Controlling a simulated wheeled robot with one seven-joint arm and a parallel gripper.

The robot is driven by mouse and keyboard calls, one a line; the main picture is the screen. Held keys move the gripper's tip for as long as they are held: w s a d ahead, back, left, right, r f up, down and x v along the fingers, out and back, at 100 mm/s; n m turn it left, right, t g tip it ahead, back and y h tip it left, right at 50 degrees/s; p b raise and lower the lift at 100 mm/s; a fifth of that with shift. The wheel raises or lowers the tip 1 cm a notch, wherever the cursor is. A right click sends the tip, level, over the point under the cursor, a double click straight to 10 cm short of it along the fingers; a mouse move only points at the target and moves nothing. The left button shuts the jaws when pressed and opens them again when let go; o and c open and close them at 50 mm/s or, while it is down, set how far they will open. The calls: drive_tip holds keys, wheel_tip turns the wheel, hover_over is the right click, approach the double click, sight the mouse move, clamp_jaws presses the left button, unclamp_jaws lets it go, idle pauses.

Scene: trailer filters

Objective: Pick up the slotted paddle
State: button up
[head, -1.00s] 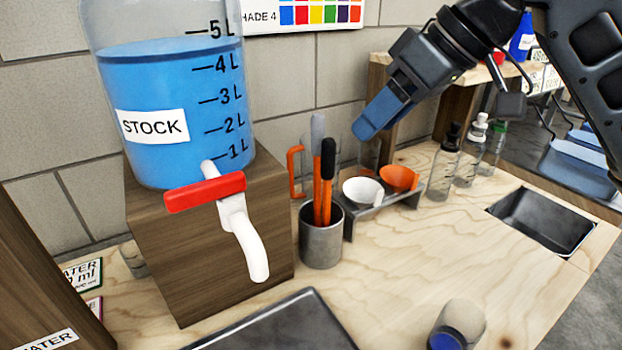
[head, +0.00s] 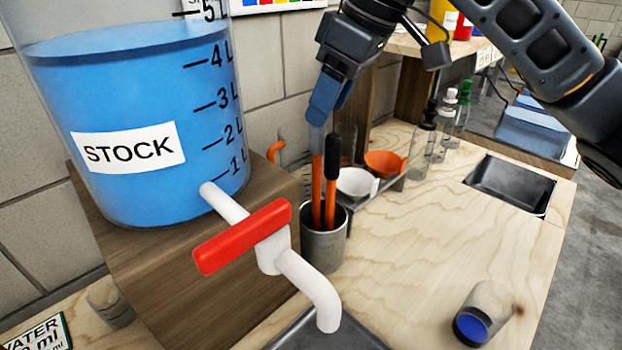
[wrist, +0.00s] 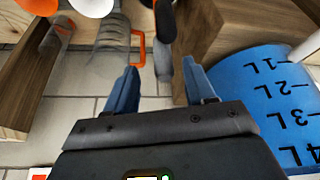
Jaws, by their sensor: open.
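Two orange-shafted utensils stand in a grey metal cup (head: 323,245). One has a grey upper end (head: 317,140), the other a black upper end (head: 332,158). No slots can be made out on either, so I cannot tell for sure which is the slotted paddle. My gripper (head: 322,112) points down just above the grey end. In the wrist view my gripper (wrist: 160,75) is open, with the grey end (wrist: 162,66) between its fingers and the black end (wrist: 165,20) just beyond. Neither looks gripped.
The blue STOCK tank (head: 130,130) with a red-handled tap (head: 243,237) stands close at left on a wooden block. White (head: 355,183) and orange (head: 384,163) funnels sit in a rack behind the cup.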

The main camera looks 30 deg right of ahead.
sight(310, 142)
drive_tip(key=x, duration=0.5)
drive_tip(key=shift+s+a+f, duration=0.1)
drive_tip(key=shift+a, duration=0.05)
clamp_jaws()
idle(0.4)
